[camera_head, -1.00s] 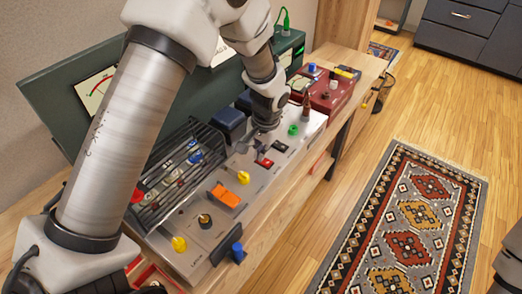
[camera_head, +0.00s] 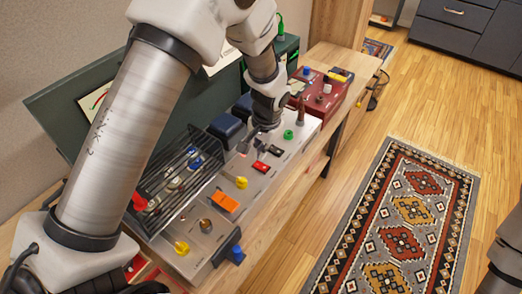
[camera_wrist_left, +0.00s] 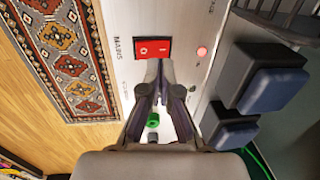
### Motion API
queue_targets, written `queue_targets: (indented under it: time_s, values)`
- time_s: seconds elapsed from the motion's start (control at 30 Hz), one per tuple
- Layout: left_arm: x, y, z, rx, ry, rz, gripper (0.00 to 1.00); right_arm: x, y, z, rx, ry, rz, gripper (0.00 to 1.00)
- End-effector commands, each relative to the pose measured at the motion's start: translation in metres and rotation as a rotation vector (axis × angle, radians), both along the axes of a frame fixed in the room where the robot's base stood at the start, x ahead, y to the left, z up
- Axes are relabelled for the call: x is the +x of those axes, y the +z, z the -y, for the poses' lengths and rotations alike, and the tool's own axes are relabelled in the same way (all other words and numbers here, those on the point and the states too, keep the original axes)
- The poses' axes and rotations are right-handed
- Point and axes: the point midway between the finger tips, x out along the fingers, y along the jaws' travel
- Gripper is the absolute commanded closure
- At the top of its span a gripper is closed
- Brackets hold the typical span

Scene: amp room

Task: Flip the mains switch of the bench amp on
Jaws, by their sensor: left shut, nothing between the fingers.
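The bench amp (camera_head: 214,221) is a long pale metal panel on the wooden bench. Its mains switch (camera_head: 261,167) is a red rocker; in the left wrist view the red rocker (camera_wrist_left: 152,47) sits beside the printed word MAINS. I cannot tell which way it is tilted. My left gripper (camera_head: 262,137) is over the panel, just beyond the red rocker. In the left wrist view its closed fingertips (camera_wrist_left: 160,68) are close to the rocker's edge; contact cannot be told. My right gripper is not in view.
A glowing red lamp (camera_wrist_left: 201,52) and blue-topped blocks (camera_wrist_left: 271,92) flank the rocker. A green knob (camera_head: 288,134), a yellow knob (camera_head: 241,183) and an orange switch (camera_head: 224,202) share the panel. A wire cage (camera_head: 178,185) stands at its left. A red box (camera_head: 318,95) is beyond.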

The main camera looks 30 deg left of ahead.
Motion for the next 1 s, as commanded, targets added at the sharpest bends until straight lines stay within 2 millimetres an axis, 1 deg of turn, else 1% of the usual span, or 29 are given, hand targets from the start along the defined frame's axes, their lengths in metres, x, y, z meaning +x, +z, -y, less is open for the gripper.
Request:
queue_targets:
  time_s: [0.03,0.07,0.1,0.3,0.4,0.5,0.6,1.0]
  values:
    - [0.001,0.024,0.000,0.000,0.000,0.002,1.00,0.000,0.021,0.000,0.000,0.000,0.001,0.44]
    - [0.001,0.022,-0.002,-0.001,0.001,0.004,1.00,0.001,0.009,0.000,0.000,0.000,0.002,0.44]
    - [0.002,0.030,-0.003,-0.001,0.001,0.005,1.00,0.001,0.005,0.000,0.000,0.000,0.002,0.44]
    - [0.003,0.078,-0.008,0.000,0.000,0.006,1.00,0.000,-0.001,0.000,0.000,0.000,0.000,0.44]
    - [0.003,0.094,-0.011,0.000,0.000,0.003,1.00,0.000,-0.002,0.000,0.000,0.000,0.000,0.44]
    - [0.002,0.104,-0.012,0.000,0.000,0.001,1.00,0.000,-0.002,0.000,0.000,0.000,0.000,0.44]
    - [0.002,0.108,-0.012,0.000,0.000,0.000,1.00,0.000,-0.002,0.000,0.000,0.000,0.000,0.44]
    - [0.002,0.108,-0.012,0.000,0.000,0.000,1.00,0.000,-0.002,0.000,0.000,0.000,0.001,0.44]
